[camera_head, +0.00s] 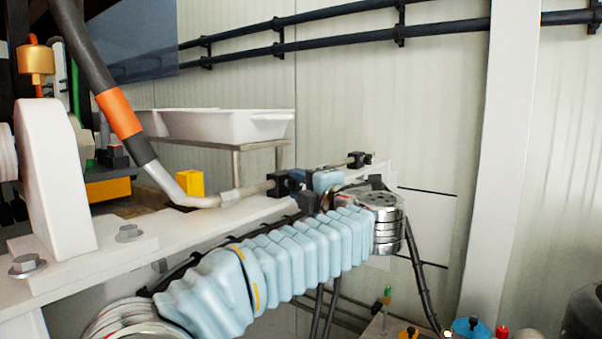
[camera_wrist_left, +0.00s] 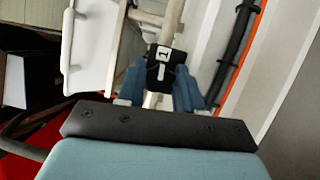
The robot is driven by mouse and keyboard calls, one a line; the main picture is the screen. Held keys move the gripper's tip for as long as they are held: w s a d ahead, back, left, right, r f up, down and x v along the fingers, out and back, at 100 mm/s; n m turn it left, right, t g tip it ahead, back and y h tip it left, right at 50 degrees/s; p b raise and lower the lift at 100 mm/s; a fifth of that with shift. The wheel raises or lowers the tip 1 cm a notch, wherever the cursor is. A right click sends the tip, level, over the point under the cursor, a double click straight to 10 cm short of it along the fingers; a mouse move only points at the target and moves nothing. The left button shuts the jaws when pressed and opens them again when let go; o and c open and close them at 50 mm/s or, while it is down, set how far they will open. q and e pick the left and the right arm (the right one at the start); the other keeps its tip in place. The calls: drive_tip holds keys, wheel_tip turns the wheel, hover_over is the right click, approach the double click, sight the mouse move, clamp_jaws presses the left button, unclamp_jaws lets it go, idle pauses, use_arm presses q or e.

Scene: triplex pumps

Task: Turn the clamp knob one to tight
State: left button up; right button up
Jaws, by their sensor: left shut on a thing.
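The clamp knob one (camera_wrist_left: 163,68) is a black block with a white "1" mark in the left wrist view. It sits at a pale pipe, between the two blue fingers of my left gripper (camera_wrist_left: 160,88). The gripper is shut on the knob, with one finger on each side. In the head view my left gripper (camera_head: 318,186) is at the pipe beyond the white beam, at the end of my light blue sleeved arm. There the fingers and wrist largely hide the knob. My right gripper is not in view.
The metal pipe (camera_head: 239,194) runs from an orange-banded hose (camera_head: 120,114) along the white beam (camera_head: 150,245). Black clamps (camera_head: 278,184) hold it. A yellow block (camera_head: 190,184) stands near the hose. White trays (camera_head: 235,125) rest on a stand behind. The wall area at right is open.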

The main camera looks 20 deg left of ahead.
use_arm(q)
drive_tip(key=shift+m+p, duration=0.5)
drive_tip(key=shift+p, duration=0.05)
drive_tip(key=o, duration=1)
drive_tip(key=shift+o, duration=0.2)
drive_tip(key=shift+f+h, duration=0.1)
drive_tip(key=shift+h, duration=0.2)
drive_tip(key=shift+f, duration=0.1)
